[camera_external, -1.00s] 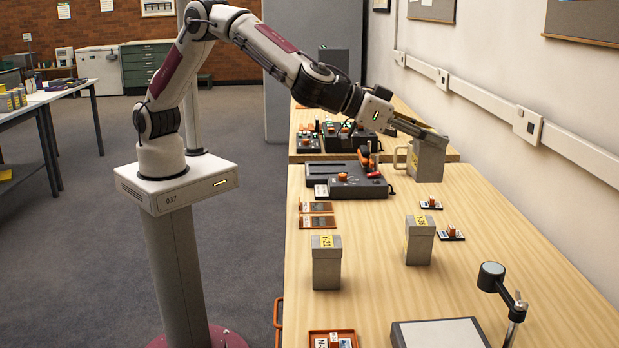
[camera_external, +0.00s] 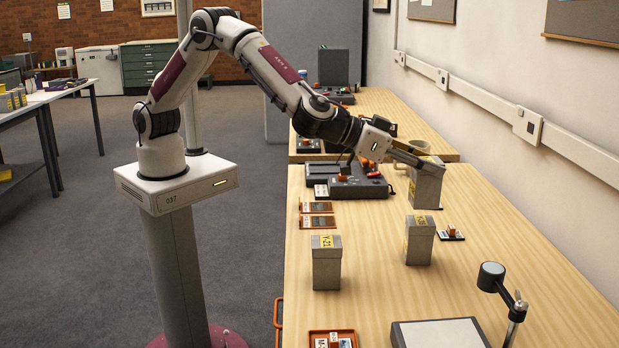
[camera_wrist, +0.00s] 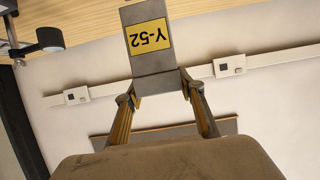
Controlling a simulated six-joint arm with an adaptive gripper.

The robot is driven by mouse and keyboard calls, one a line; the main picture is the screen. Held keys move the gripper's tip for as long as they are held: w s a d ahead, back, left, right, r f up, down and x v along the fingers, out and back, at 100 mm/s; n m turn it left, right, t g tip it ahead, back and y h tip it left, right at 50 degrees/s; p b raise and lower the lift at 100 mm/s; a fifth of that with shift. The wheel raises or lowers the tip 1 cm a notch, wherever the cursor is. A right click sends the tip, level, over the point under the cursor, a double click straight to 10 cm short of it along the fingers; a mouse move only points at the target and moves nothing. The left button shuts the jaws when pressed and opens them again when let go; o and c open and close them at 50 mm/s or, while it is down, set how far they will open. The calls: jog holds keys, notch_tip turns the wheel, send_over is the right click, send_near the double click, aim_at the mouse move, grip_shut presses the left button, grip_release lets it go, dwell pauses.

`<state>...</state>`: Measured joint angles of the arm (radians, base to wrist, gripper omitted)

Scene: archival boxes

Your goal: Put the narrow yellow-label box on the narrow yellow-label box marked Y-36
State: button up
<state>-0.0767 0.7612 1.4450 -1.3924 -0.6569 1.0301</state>
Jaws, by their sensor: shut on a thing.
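My gripper (camera_external: 424,162) is shut on a narrow grey box (camera_external: 427,188), held over the right side of the table. Its yellow label reads Y-52 upside down in the wrist view (camera_wrist: 152,65), with the two fingers on either side of it. A similar grey box (camera_external: 419,245) with a yellow label stands upright on the table, nearer the camera than the held box; its label is small but appears to read Y-36. The held box is apart from it, just behind and above it in the picture. Another narrow yellow-label box, Y-21 (camera_external: 326,266), stands upright to the left.
A lamp (camera_external: 498,282) and a pale flat panel (camera_external: 440,335) are at the near right. An orange tray (camera_external: 332,334) lies at the near edge. A grey device (camera_external: 350,183) and orange-edged cards (camera_external: 317,214) lie farther back. Bare table lies between the standing boxes.

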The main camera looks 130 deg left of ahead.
aim_at(413, 174)
jog(key=shift+f, duration=1.85)
jog(key=shift+f, duration=0.15)
jog(key=o, duration=1.3)
jog(key=shift+c, duration=0.2)
jog(key=shift+s+d+r, duration=0.15)
jog(key=shift+d+r, duration=0.05)
jog(key=shift+r, duration=0.1)
jog(key=v, duration=1.1)
jog(key=shift+s, duration=0.2)
jog(key=shift+d+r, duration=0.1)
jog(key=shift+d, duration=0.05)
jog(key=shift+r, duration=0.1)
